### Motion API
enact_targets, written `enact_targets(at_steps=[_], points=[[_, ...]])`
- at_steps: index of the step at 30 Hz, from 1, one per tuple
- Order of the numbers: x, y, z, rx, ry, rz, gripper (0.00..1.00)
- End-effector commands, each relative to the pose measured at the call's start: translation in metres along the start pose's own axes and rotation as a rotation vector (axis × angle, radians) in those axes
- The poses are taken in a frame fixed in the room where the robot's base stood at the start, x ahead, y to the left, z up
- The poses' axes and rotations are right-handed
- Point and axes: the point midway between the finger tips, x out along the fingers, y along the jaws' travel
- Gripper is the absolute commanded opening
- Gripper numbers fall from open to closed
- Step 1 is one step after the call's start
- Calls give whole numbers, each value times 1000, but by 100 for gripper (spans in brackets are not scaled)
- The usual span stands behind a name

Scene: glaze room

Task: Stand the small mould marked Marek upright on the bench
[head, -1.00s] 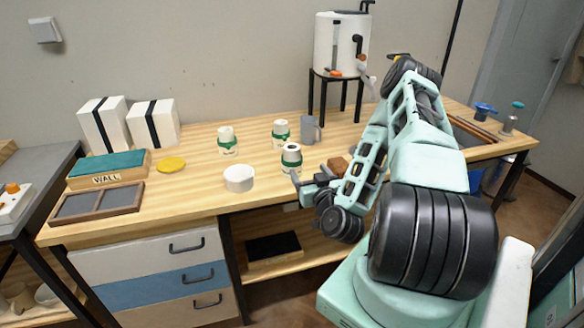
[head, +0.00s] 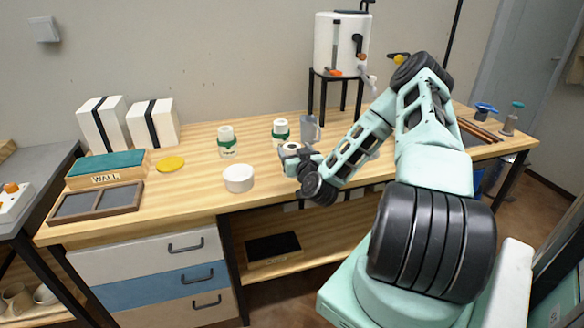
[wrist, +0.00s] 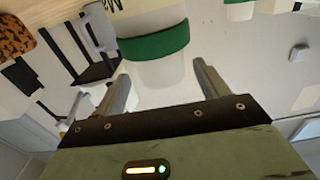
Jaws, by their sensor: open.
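Several small white moulds with green bands stand on the bench. One (head: 291,147) is at my gripper (head: 290,160) and is partly hidden by it in the head view. In the wrist view this mould (wrist: 158,42) shows large, with its green band and part of some dark lettering at the picture's top edge. I cannot read the whole name or tell which end is up. My gripper is open, with its fingers to either side of the mould's near end. The other banded moulds, at left (head: 227,141) and behind (head: 281,131), stand apart from it.
A plain white round pot (head: 239,179) stands left of my gripper near the bench's front edge. A grey jug (head: 310,129) and a white tank (head: 338,45) on a black stand are behind. A yellow disc (head: 171,164) and the WALL box (head: 107,178) are farther left.

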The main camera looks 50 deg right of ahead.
Motion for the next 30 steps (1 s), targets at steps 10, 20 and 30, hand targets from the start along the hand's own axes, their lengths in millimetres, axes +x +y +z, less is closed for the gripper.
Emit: enact_targets(at_steps=[10, 20, 30], points=[[42, -3, 1, 0, 1, 0, 74], [43, -3, 2, 0, 1, 0, 46], [43, -3, 0, 0, 3, 0, 0]])
